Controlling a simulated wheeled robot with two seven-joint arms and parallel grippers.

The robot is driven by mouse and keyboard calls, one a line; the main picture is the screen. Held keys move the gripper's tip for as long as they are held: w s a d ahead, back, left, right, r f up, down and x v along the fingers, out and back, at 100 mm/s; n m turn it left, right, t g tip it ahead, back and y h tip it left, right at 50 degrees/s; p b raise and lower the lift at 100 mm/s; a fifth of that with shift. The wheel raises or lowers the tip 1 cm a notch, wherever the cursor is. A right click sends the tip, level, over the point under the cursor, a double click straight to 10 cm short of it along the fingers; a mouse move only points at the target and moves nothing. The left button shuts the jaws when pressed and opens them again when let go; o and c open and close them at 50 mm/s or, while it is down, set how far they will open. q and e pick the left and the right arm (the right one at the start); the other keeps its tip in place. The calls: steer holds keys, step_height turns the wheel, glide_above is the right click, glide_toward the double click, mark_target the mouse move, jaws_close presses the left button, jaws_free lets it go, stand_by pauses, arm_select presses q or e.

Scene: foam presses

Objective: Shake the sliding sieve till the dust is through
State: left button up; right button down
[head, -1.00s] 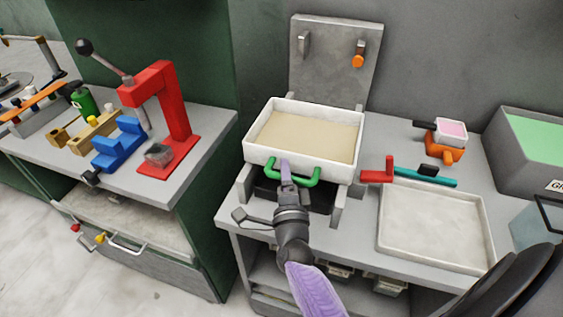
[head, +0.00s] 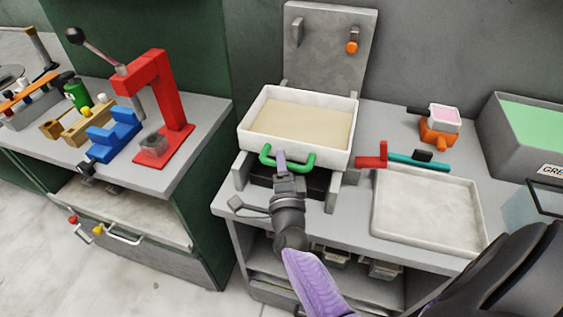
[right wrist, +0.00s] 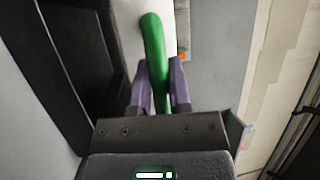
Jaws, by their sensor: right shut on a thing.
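The sliding sieve (head: 300,124) is a white tray filled with pale beige dust, set on grey rails (head: 333,190) in the head view. A green handle (head: 303,164) sticks out from its front; it also shows in the right wrist view (right wrist: 155,45). My right gripper (head: 282,162) is shut on this handle, and in the right wrist view its purple fingers (right wrist: 161,88) stand on both sides of the green bar. The space under the sieve is dark, and I cannot see any dust there. My left gripper is not in view.
A grey upright board (head: 330,45) stands behind the sieve. To the right lie a teal bar (head: 405,159) with a red block (head: 371,155) and a shallow white tray (head: 428,212). A red press (head: 165,105) stands on the left bench. A grey bin (head: 530,130) is far right.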

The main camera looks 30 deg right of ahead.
mark_target(293, 137)
stand_by(0.8)
steer(key=w+d+b, duration=0.1)
steer(key=d, duration=0.1)
steer(key=w+d+b, duration=0.1)
steer(key=w+d, duration=0.1)
steer(key=w+d+b, duration=0.1)
steer(key=shift+w+d+f, duration=0.25)
steer(key=shift+w+d, duration=0.15)
steer(key=shift+w+d+r, duration=0.1)
steer(key=shift+w+d, duration=0.15)
steer(key=shift+d, duration=0.05)
steer(key=shift+r, duration=0.15)
steer(key=c, duration=1)
jaws_free()
steer(key=o, duration=0.4)
steer(key=shift+w+d, duration=0.15)
